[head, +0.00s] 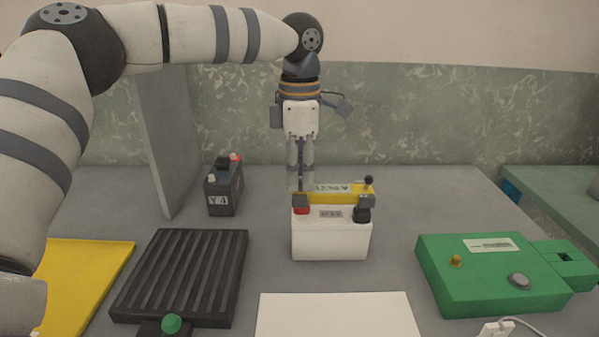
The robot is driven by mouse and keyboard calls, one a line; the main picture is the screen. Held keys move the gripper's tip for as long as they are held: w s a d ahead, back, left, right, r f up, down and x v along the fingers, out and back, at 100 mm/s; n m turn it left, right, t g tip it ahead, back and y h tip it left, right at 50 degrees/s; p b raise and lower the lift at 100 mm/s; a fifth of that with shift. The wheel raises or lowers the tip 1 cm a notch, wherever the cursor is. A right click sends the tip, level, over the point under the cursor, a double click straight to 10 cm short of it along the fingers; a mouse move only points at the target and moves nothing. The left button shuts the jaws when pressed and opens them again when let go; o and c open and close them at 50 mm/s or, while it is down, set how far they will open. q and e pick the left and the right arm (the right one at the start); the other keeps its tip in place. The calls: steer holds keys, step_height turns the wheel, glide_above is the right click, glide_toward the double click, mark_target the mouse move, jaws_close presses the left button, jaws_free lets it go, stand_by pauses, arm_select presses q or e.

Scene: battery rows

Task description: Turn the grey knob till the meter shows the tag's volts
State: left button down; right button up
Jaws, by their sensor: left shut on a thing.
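A yellow box (341,196) stands behind a white battery (331,239). Its pale meter window (332,188) shows volts, but the digits are too small to read surely. The white battery has a small printed tag (331,214) on its top, also unreadable here, with a red terminal at left and a black one at right. My left gripper (300,183) points straight down at the left end of the yellow box. It is shut, with the grey knob between its fingers; the fingers hide most of the knob. My right gripper is not in view.
A black ribbed tray (181,276) and a yellow mat (83,280) lie at left. A dark battery (224,190) stands behind them, beside a grey upright panel (168,140). A green box (485,276) with a round grey button is at right. A white board (337,315) lies in front.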

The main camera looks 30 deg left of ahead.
mark_target(299, 178)
arm_select(q)
steer(key=shift+m, duration=0.3)
stand_by(0.4)
steer(key=c, duration=1.5)
jaws_free()
steer(key=shift+c, duration=0.2)
step_height(299, 178, up, 12)
